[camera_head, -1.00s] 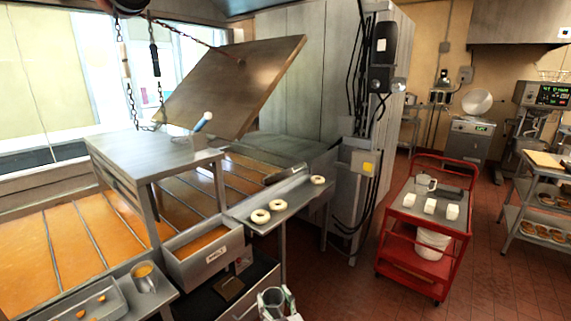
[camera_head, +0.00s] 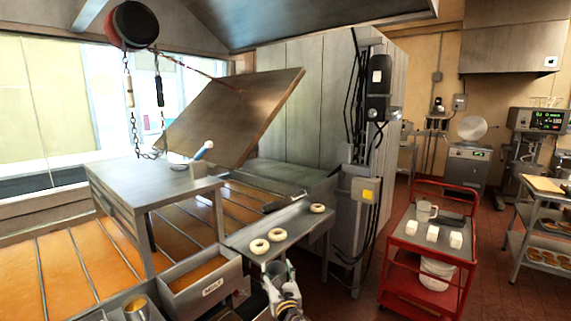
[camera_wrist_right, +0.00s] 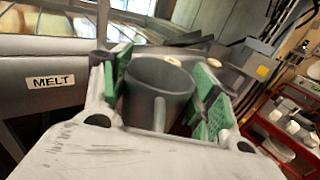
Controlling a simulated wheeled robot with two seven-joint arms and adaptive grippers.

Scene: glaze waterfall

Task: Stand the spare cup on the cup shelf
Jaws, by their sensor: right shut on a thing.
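The grey cup (camera_head: 273,268) is held in my right gripper (camera_head: 280,281), in front of the narrow steel shelf (camera_head: 290,231) that carries doughnuts. In the right wrist view the cup (camera_wrist_right: 158,88) sits between the green finger pads of the gripper (camera_wrist_right: 160,98), with its handle towards the camera. The cup looks roughly upright, and its base is hidden. I cannot tell which surface is the cup shelf. My left gripper is not in view.
The MELT trough (camera_head: 208,284) is just left of my right gripper. Three doughnuts (camera_head: 260,246) lie on the narrow shelf, with bare steel between them. A steel stand (camera_head: 150,172) rises over the orange glaze bed.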

